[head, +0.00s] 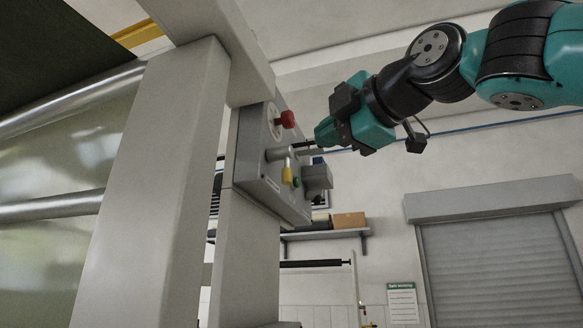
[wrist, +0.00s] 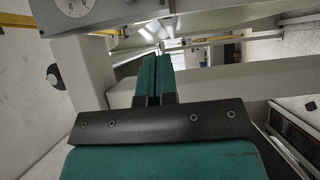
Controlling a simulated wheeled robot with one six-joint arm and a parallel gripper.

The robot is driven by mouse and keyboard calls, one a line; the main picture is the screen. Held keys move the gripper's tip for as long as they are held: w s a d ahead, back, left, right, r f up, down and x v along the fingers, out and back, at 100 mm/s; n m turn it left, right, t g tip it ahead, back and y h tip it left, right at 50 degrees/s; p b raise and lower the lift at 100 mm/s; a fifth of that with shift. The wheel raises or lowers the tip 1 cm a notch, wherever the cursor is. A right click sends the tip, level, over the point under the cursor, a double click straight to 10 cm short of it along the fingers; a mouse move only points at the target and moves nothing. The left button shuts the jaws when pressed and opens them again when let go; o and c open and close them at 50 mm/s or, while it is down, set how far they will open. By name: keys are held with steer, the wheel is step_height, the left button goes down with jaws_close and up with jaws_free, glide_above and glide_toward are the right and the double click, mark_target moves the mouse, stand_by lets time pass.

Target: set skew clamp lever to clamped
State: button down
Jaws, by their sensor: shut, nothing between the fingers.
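A grey control box (head: 262,160) is fixed to the pale machine post in the head view. It carries a red knob (head: 287,119), a grey cylindrical handle (head: 279,153) and a small yellow part (head: 287,175). I cannot tell for sure which of these is the skew clamp lever, or its setting. My gripper (head: 322,132) is at the right of the box, close to the red knob and handle; contact cannot be made out. In the wrist view its teal fingers (wrist: 154,78) are together with nothing between them.
Pale machine posts (head: 150,190) and metal rollers (head: 60,208) fill the left. A shelf with boxes (head: 348,220) and a roller shutter (head: 500,265) are behind. In the wrist view, a dial (wrist: 73,6) is at top left and a pale beam (wrist: 260,85) crosses behind the fingers.

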steer(key=shift+a, duration=0.1)
steer(key=p, duration=0.8)
glide_toward(284, 175)
steer(key=s+a+x, duration=0.1)
steer(key=x, duration=0.5)
steer(key=shift+w+r, duration=0.1)
steer(key=shift+w, duration=0.6)
steer(key=shift+d, duration=0.1)
steer(key=shift+w+d+f+n+t+b, duration=0.15)
steer(key=shift+f+n+t+b, duration=0.15)
steer(key=shift+n+b, duration=0.45)
